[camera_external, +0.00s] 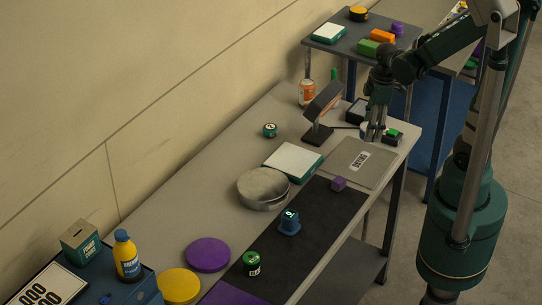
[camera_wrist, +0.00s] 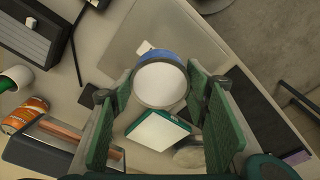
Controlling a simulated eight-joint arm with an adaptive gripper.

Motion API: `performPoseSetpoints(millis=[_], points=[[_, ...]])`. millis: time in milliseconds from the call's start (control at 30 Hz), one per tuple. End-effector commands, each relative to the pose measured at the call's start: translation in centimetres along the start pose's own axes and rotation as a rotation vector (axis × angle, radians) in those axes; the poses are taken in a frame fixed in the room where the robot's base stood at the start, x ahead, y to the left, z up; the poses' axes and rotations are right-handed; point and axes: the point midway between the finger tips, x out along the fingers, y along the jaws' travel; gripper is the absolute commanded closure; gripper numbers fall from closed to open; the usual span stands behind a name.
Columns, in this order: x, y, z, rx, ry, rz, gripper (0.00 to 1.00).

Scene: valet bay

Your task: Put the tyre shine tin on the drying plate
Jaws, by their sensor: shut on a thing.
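My gripper (camera_external: 374,134) points down above the far right part of the long table. It is shut on a round tin (camera_wrist: 160,86) with a pale face and a blue edge, seen between the green finger pads in the wrist view. The tin's name cannot be read. In the external view the fingers mostly hide it. A flat grey plate with a white label (camera_external: 350,172) lies at the table's right; its lettering is too small to read surely. A purple disc (camera_external: 208,254) and a yellow disc (camera_external: 179,286) lie at the near end. I cannot tell which is the drying plate.
An orange can (camera_external: 307,93) stands behind.

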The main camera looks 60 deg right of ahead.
Motion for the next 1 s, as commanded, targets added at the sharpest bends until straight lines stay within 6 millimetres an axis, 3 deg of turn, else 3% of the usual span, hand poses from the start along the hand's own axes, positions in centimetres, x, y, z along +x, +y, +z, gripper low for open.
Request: performPoseSetpoints(millis=[367, 1000], points=[[0.5, 0.0, 0.0, 0.000, 0.000, 0.000, 0.70], [5.9, 0.0, 0.7, 0.000, 0.000, 0.000, 0.70]])
